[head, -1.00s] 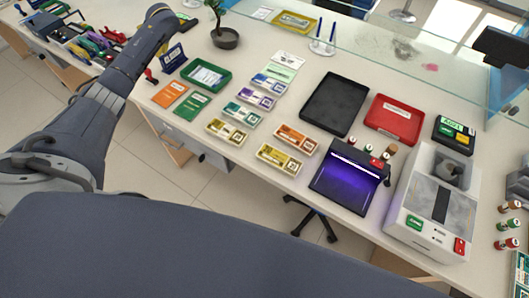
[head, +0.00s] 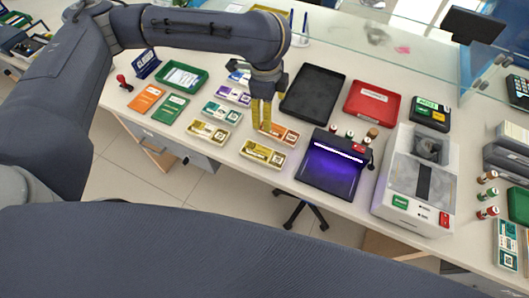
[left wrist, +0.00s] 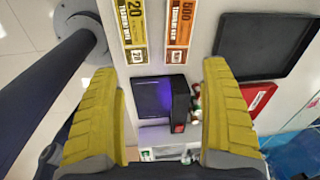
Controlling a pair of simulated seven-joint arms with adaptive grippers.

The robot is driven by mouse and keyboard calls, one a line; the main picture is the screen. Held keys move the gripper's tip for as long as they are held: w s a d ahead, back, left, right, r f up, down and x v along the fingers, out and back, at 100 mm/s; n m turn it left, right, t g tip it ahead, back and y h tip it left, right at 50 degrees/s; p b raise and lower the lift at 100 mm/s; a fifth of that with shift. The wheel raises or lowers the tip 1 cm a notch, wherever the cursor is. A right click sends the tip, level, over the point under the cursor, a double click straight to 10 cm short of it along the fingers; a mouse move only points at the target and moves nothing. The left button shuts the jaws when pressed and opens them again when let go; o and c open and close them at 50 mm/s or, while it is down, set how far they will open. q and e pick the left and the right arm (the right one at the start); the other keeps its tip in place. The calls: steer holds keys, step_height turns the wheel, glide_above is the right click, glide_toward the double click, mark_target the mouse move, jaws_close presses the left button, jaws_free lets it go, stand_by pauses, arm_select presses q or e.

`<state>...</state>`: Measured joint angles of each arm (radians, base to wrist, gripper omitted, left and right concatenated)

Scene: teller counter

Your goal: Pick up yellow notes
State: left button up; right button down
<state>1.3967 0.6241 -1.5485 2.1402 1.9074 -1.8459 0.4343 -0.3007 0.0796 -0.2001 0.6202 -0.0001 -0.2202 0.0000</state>
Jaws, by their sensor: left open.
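A yellow note bundle (head: 262,153) lies in a pale tray near the counter's front edge, left of the glowing purple device. It shows at the top of the left wrist view (left wrist: 132,28), printed 20. Another yellowish bundle (head: 208,131) lies further left. My left gripper (head: 261,129), with yellow fingers, is open and empty above the counter, over the area of the orange notes and the yellow 20 bundle. In the left wrist view its fingers (left wrist: 160,75) are wide apart with nothing between them. My right gripper is not in view.
Orange notes (head: 280,133) lie just behind the yellow 20 bundle. Teal (head: 222,112) and purple notes (head: 234,95) lie behind-left. The purple-lit device (head: 330,182), black tray (head: 314,93), red tray (head: 373,103) and counting machine (head: 418,185) stand to the right.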

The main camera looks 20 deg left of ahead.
arm_select(q)
steer(key=m+g, duration=0.1)
glide_above(263, 153)
steer(key=f, duration=0.1)
steer(key=shift+y, duration=0.3)
steer(key=f, duration=1)
steer(key=shift+s+d, duration=0.2)
steer(key=shift+s, duration=0.05)
steer(key=shift+w+a+f, duration=0.1)
steer(key=shift+f, duration=1.65)
steer(key=shift+w+a+f, duration=0.1)
steer(key=shift+f, duration=1.65)
steer(key=shift+c, duration=0.4)
steer(key=c, duration=1.2)
steer(key=shift+r, duration=0.15)
steer(key=shift+c, duration=0.2)
